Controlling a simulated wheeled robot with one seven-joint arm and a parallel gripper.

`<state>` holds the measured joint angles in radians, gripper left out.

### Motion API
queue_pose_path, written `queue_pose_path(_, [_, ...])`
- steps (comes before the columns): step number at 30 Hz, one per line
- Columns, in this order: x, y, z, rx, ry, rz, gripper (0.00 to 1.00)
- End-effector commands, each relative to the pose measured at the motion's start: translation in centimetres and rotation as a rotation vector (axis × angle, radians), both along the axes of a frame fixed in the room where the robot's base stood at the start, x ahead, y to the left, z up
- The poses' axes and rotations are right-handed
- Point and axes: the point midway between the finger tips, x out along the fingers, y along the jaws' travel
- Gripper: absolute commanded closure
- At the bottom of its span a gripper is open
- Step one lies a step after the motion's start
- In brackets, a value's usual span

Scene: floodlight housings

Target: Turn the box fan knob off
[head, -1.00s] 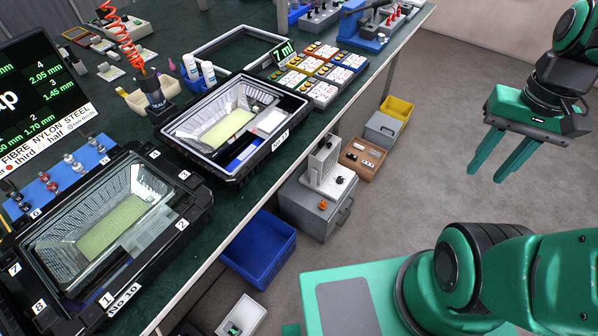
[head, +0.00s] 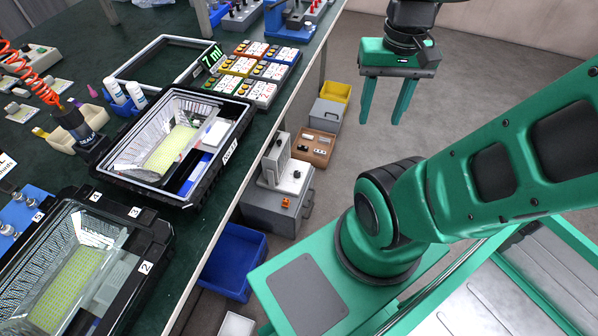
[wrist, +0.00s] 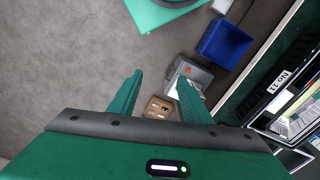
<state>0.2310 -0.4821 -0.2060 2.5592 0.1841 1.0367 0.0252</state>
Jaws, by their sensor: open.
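No box fan is clearly recognisable. Under the bench, a grey box (head: 268,212) stands on the floor with a pale upright device (head: 281,165) on top. A small black knob (head: 297,174) sits on the device's base, and a small orange knob (head: 286,202) shows on the grey box below it. I cannot tell which belongs to a fan.
A blue bin (head: 231,262) stands left of the grey box. A brown tray (head: 316,147), a grey case (head: 327,112) and a yellow bin (head: 335,91) line the bench's right side. Floodlight housings (head: 172,143) sit on the green bench (head: 150,230). The floor at right is clear.

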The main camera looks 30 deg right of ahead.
Motion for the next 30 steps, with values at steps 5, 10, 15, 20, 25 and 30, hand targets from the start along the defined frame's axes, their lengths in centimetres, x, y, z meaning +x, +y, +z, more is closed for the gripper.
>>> queue_pose_path(5, [4.1, -1.2, -1.4, -0.038, 0.010, -0.140, 0.56])
queue_pose_path(10, [9.1, -3.4, -4.0, -0.069, -0.002, -0.317, 0.56])
queue_pose_path(15, [13.8, -5.5, -7.6, -0.080, -0.022, -0.492, 0.56])
queue_pose_path(20, [17.8, -7.1, -11.9, -0.069, -0.044, -0.658, 0.56])
queue_pose_path(25, [21.6, -8.5, -17.2, -0.036, -0.066, -0.842, 0.56])
queue_pose_path(30, [24.7, -9.3, -23.2, 0.018, -0.084, -1.037, 0.56])
